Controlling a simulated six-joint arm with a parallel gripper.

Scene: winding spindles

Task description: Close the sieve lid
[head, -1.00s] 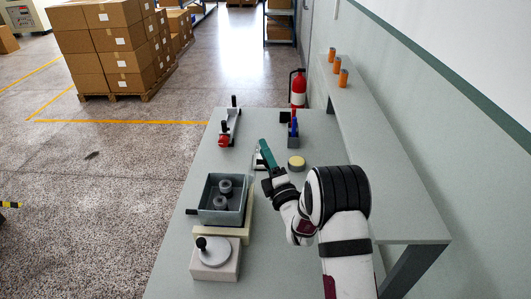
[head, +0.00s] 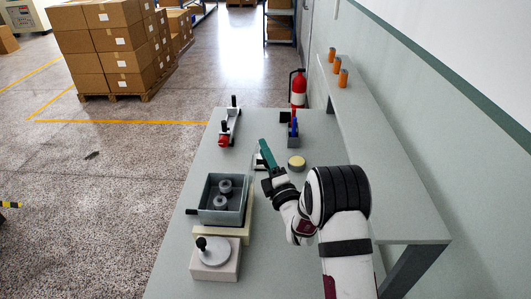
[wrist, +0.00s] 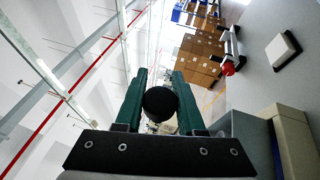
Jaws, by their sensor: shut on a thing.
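My gripper (head: 264,148), with teal fingers, is above the table, right of and beyond the grey open box (head: 208,214). In the wrist view, my gripper (wrist: 160,92) has a black round knob (wrist: 160,103) between its fingers and is shut on it. What the knob belongs to is hidden. The grey box holds two dark grey cylinders (head: 221,195) and stands by a cream base (head: 247,229). A black handle sticks out at its left. I cannot make out a separate sieve lid.
A pale block with a grey disc and black knob (head: 212,259) stands at the front. A red-ended device (head: 227,130), a blue-topped holder (head: 293,137) and a yellow-topped disc (head: 297,162) stand farther back. A long grey shelf (head: 380,170) borders the right side.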

